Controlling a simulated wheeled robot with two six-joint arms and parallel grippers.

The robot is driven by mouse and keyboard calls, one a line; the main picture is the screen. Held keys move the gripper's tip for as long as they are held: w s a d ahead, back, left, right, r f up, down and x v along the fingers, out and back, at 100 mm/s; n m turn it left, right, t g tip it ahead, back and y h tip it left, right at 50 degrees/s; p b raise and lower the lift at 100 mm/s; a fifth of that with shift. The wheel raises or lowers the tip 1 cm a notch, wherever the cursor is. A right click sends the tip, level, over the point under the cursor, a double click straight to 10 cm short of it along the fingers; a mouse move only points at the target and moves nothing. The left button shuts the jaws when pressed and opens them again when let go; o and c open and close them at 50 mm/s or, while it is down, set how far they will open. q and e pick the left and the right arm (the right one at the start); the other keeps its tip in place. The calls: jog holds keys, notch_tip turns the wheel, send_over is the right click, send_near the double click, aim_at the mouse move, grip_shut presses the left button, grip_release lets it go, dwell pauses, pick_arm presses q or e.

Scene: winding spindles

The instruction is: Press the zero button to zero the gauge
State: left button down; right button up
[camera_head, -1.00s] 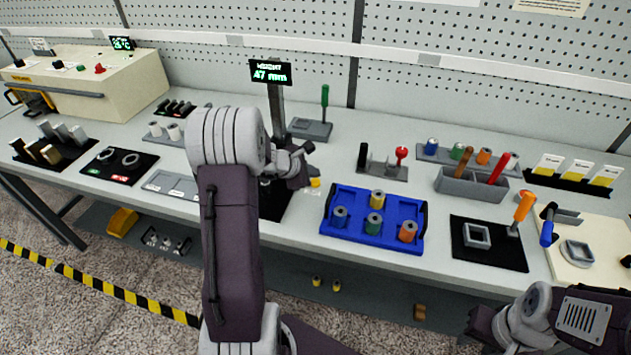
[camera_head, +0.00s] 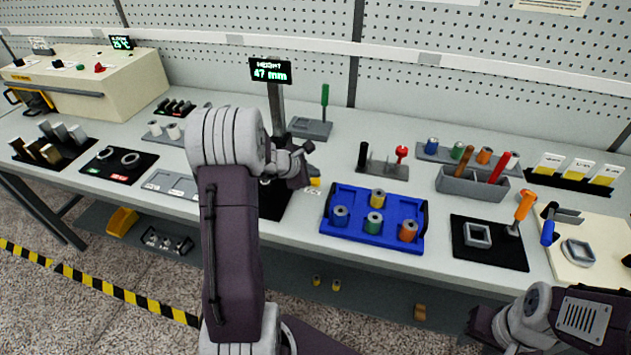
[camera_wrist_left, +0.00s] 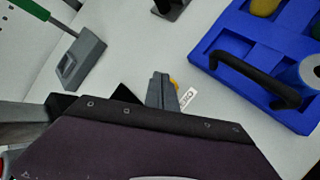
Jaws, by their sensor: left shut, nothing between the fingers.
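The gauge display (camera_head: 270,71) reads "HEIGHT 47 mm" in green, on a grey post (camera_head: 276,108) behind my left arm. A small yellow button (camera_head: 315,182) shows just right of my left gripper (camera_head: 304,160). I cannot tell whether the fingertips touch the button. My left arm hides most of the gauge's black base (camera_head: 273,202). My right gripper (camera_head: 474,326) is low at the right; its fingers are unclear.
A blue tray (camera_head: 338,238) with several spools stands right of the gauge. A grey block with a green-handled tool (camera_head: 325,96) stands behind. A stand with black and red handles (camera_head: 383,170) is beyond the tray. The bench between gauge and tray is narrow.

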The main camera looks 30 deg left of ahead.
aim_at(313, 182)
pick_arm(q)
jog(key=shift+f, duration=0.3)
jog(key=shift+f+b, duration=0.45)
jog(key=shift+b, duration=0.35)
dwell(0.3)
dwell(0.3)
jog(key=shift+r+p, duration=0.7)
jog(key=shift+r, duration=0.2)
notch_tip(313, 182, up, 5)
jog(key=p, duration=0.4)
jog(key=shift+r, duration=0.1)
dwell(0.4)
